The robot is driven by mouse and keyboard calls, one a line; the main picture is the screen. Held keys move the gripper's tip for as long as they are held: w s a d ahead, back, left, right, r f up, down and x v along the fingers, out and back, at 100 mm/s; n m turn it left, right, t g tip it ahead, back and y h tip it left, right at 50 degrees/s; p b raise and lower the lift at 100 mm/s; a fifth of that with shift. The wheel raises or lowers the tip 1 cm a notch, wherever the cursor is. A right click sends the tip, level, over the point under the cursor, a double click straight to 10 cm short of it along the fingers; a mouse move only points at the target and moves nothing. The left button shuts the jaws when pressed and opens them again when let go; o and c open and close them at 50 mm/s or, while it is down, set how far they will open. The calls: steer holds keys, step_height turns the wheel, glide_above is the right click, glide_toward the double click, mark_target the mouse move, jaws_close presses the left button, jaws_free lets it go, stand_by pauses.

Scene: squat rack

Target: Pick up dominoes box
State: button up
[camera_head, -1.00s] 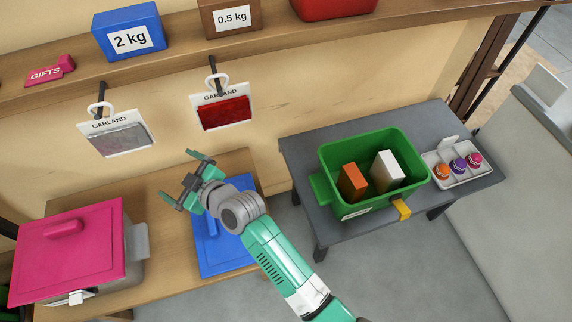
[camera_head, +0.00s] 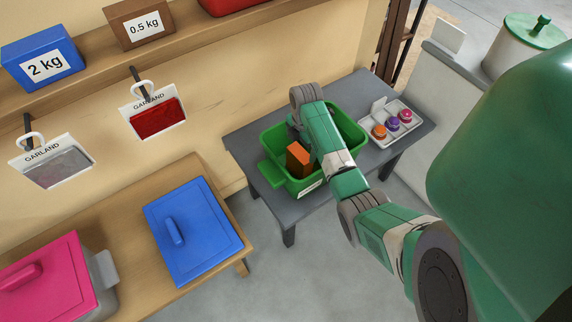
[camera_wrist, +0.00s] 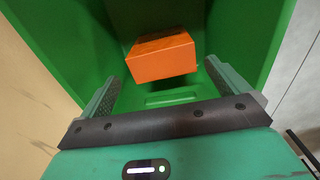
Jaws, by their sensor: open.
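An orange box (camera_head: 299,158) stands in the green bin (camera_head: 272,172) on the grey table. I cannot read a label, so I cannot tell if it is the dominoes box. In the wrist view the orange box (camera_wrist: 163,62) lies ahead, between the lines of my gripper's two fingers (camera_wrist: 162,76), inside the green walls. The fingers are spread apart, with nothing held between them.
A tray (camera_head: 365,153) with several small coloured jars stands right of the bin. Two garland packs hang on the wall.

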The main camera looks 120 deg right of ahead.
mark_target(300, 158)
steer(key=shift+w+a, duration=0.1)
steer(key=shift+w, duration=0.25)
steer(key=shift+f, duration=0.15)
steer(key=shift+s+f+b, duration=0.2)
steer(key=shift+f+b, duration=0.6)
steer(key=shift+f, duration=0.3)
step_height(300, 158, down, 6)
steer(key=b, duration=0.4)
steer(key=shift+r, duration=0.25)
steer(key=c, duration=1)
step_height(300, 158, up, 10)
steer(key=p, duration=0.6)
